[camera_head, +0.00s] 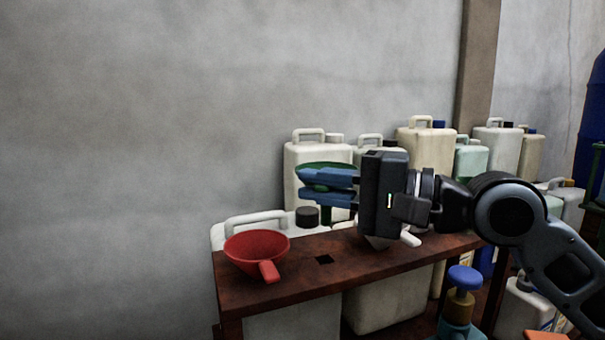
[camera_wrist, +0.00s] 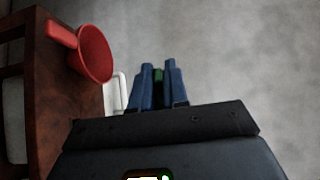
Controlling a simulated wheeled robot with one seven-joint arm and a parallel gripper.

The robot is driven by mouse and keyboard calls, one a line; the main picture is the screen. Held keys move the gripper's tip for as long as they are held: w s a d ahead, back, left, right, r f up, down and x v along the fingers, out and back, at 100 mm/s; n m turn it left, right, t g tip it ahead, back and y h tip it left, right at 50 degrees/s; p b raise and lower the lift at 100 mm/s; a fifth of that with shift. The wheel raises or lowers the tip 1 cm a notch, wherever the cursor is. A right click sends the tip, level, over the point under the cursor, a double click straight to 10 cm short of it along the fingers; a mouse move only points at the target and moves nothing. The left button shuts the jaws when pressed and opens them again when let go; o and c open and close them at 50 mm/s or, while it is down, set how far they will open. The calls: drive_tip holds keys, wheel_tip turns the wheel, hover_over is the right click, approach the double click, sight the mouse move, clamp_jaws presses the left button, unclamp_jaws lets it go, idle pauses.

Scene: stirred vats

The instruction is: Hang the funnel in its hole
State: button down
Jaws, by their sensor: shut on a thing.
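My gripper (camera_head: 306,184) has blue fingers and is shut on a green funnel (camera_head: 338,166), held above the back part of a red-brown board (camera_head: 290,289). The fingers hide much of the funnel, and its spout is not clearly seen. In the wrist view a strip of the green funnel (camera_wrist: 158,74) shows between the fingertips. A dark, empty square hole (camera_head: 324,259) is in the board, below the gripper and to the right of a red funnel (camera_head: 256,246). The red funnel sits at the board's left end, its handle toward the front; its spout is hidden.
Several white, cream and pale green canisters (camera_head: 424,140) stand behind the board against a grey wall. A white canister with a dark cap (camera_head: 307,216) is just behind the board's left part. A blue-topped pump bottle (camera_head: 462,290) stands in front at the right.

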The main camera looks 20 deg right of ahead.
drive_tip(key=shift+w+f, duration=0.1)
drive_tip(key=shift+w, duration=0.15)
drive_tip(key=shift+f+b, duration=4.15)
drive_tip(key=shift+f, duration=0.65)
drive_tip(key=shift+s+f+b, duration=0.1)
drive_tip(key=shift+f+b, duration=0.35)
drive_tip(key=c, duration=1.1)
unclamp_jaws()
drive_tip(key=shift+o, duration=0.2)
drive_tip(key=shift+d, duration=0.1)
